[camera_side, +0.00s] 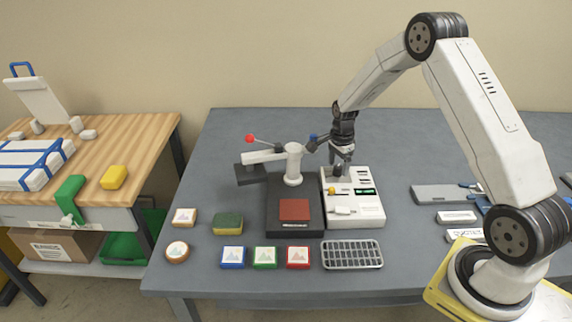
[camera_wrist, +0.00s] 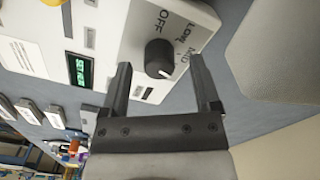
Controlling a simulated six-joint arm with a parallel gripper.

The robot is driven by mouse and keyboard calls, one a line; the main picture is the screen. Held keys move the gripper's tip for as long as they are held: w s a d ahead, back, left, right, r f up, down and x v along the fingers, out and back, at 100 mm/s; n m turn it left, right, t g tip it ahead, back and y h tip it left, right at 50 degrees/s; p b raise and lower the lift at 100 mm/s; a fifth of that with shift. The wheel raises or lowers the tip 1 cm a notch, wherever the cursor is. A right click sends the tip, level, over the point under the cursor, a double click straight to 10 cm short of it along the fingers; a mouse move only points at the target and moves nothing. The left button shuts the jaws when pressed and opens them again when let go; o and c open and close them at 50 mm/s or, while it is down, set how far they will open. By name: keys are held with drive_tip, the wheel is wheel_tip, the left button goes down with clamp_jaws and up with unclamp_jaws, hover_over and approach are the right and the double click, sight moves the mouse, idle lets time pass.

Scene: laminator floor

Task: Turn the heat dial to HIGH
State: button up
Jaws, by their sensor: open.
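The heat dial (camera_wrist: 159,56) is a round black knob on a white control box (camera_side: 368,214). A small white mark shows on the knob's lower right edge. My gripper (camera_wrist: 160,64) is open, with one finger on each side of the dial and visible gaps to it. In the side view my gripper (camera_side: 341,166) is low over the box's back left corner and hides the dial.
A green-lit display (camera_wrist: 80,71) is beside the dial. Left of the box stands a dark press base (camera_side: 268,228) with a white post (camera_side: 293,165) and a red-knobbed lever (camera_side: 250,139). A grey rack (camera_side: 352,254) lies in front. Several coloured blocks sit front left.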

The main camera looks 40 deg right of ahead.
sight(339, 166)
drive_tip(key=shift+r, duration=3.25)
drive_tip(key=shift+n, duration=0.3)
drive_tip(key=n, duration=0.6)
drive_tip(key=shift+n, duration=0.4)
drive_tip(key=n, duration=0.6)
drive_tip(key=shift+n, duration=0.4)
drive_tip(key=n, duration=0.6)
drive_tip(key=shift+n, duration=0.4)
drive_tip(key=n, duration=0.6)
drive_tip(key=shift+f, duration=0.15)
drive_tip(key=shift+f, duration=3.8)
drive_tip(key=shift+c, duration=0.2)
